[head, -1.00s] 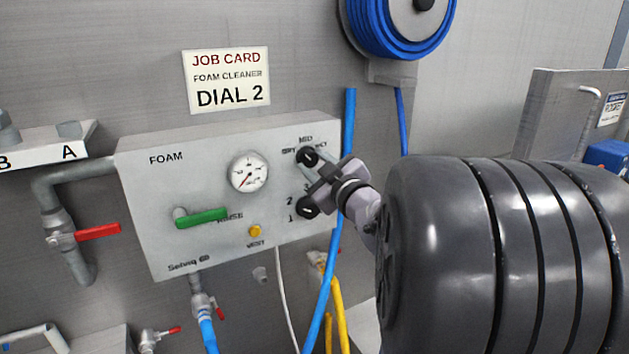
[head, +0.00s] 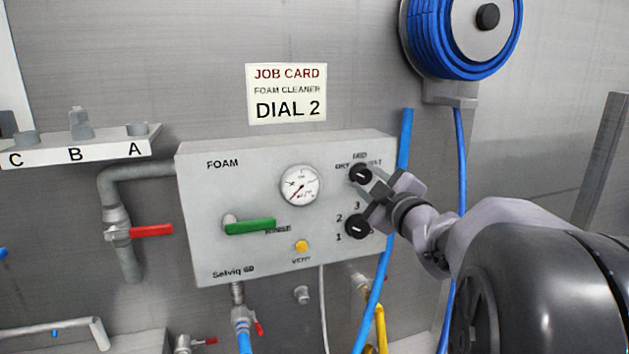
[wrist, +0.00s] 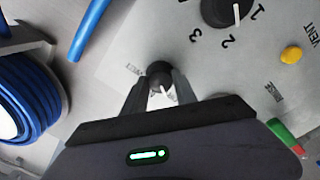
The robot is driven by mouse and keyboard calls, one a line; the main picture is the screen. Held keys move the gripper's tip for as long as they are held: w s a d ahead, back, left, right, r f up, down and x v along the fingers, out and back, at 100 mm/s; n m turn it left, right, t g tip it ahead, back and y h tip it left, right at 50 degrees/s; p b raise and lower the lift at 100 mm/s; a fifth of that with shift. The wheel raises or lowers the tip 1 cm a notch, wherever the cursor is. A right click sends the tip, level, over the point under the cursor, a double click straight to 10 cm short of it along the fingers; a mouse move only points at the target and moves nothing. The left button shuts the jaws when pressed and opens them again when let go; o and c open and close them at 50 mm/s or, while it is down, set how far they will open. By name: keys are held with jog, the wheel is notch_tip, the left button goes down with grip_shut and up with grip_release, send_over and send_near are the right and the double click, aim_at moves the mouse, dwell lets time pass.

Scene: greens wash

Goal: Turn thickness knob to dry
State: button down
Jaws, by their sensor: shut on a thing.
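The thickness knob (head: 360,174) is the small black upper knob at the right of the grey foam panel (head: 210,210), below the DRY, MID and WET lettering. My gripper (head: 369,187) reaches in from the right and is shut on this knob. The wrist view shows the knob (wrist: 158,70) between the two fingertips (wrist: 160,86), with the lettering beside it. The fingers hide part of the knob. A white mark shows on it, but I cannot tell exactly which setting it points at.
The numbered dial (head: 357,227) sits just below my gripper. A green handle (head: 250,227), a gauge (head: 300,185) and a yellow vent button (head: 301,246) are further left. A blue hose (head: 397,190) hangs behind my gripper. A job card (head: 287,94) reads DIAL 2.

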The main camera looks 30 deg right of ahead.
jog(key=c, duration=1)
grip_release()
jog(key=p+v, duration=0.3)
jog(key=v, duration=1.4)
jog(key=shift+s, duration=0.2)
jog(key=shift+a, duration=0.1)
